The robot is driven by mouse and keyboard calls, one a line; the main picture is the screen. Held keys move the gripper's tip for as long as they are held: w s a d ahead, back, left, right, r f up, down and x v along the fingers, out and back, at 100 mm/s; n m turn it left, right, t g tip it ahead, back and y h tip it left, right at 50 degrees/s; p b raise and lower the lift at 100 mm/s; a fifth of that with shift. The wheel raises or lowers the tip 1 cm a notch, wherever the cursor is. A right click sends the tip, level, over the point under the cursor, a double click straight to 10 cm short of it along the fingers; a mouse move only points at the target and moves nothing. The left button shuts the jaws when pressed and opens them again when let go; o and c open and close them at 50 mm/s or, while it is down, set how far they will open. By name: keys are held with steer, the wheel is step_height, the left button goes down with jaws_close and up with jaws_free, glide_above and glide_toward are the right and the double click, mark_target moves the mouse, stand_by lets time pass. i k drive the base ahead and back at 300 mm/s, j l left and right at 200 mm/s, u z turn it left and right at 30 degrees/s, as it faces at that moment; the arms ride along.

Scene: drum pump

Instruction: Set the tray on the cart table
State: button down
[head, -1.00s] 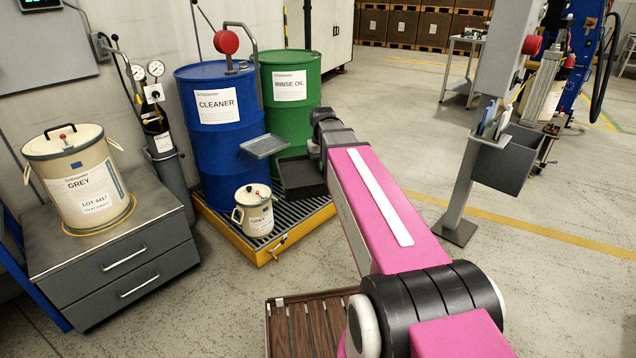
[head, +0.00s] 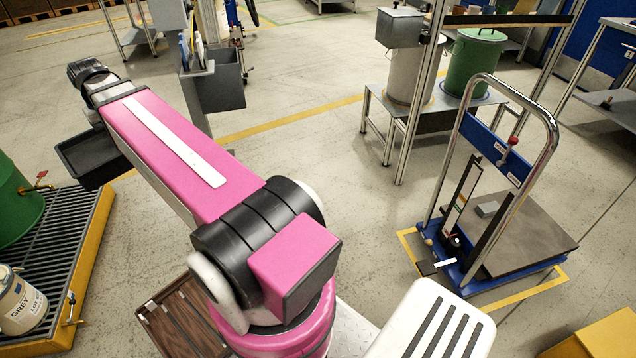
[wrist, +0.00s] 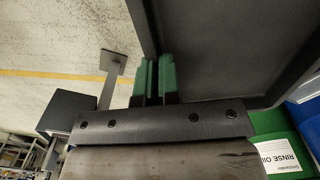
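The dark grey tray (head: 88,158) hangs in the air at the left of the head view, below the end of my arm. In the wrist view my gripper (wrist: 154,78) is shut on the wall of the tray (wrist: 225,50), with a green-padded finger on each side of it. The fingers are hidden in the head view. The cart table (head: 530,235) is a flat grey top on a blue base at the right, with a tall chrome push handle. A small grey block (head: 487,209) lies on it near the handle. The cart stands well apart from the tray.
A post with a grey bin (head: 222,85) stands just behind my arm. A steel bench (head: 450,115) with a grey drum and a green drum stands behind the cart. The yellow-edged spill pallet (head: 85,255) is at the left. Open floor lies between my arm and the cart.

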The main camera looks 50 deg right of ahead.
mark_target(527, 235)
steer(key=z, duration=0.65)
steer(key=k+z, duration=0.1)
steer(key=z, duration=1.8)
steer(key=l+z, duration=0.1)
steer(key=z, duration=0.5)
steer(key=l+z, duration=0.1)
steer(key=z, duration=0.55)
steer(key=l+z, duration=0.1)
steer(key=z, duration=0.5)
steer(key=l+z, duration=0.1)
steer(key=z, duration=0.55)
steer(key=i+l+z, duration=0.1)
steer(key=z, duration=0.7)
steer(key=i+u, duration=0.25)
steer(key=i+l+u, duration=0.1)
steer(key=i+u, duration=0.15)
steer(key=i+j+u, duration=0.1)
steer(key=u, duration=0.4)
steer(key=i+l+u, duration=0.1)
steer(key=i+u, duration=0.25)
steer(key=u, duration=0.15)
steer(key=i+l+u, duration=0.1)
steer(key=u, duration=0.35)
steer(key=i+l+u, duration=0.2)
steer(key=u, duration=0.3)
steer(key=i, duration=0.1)
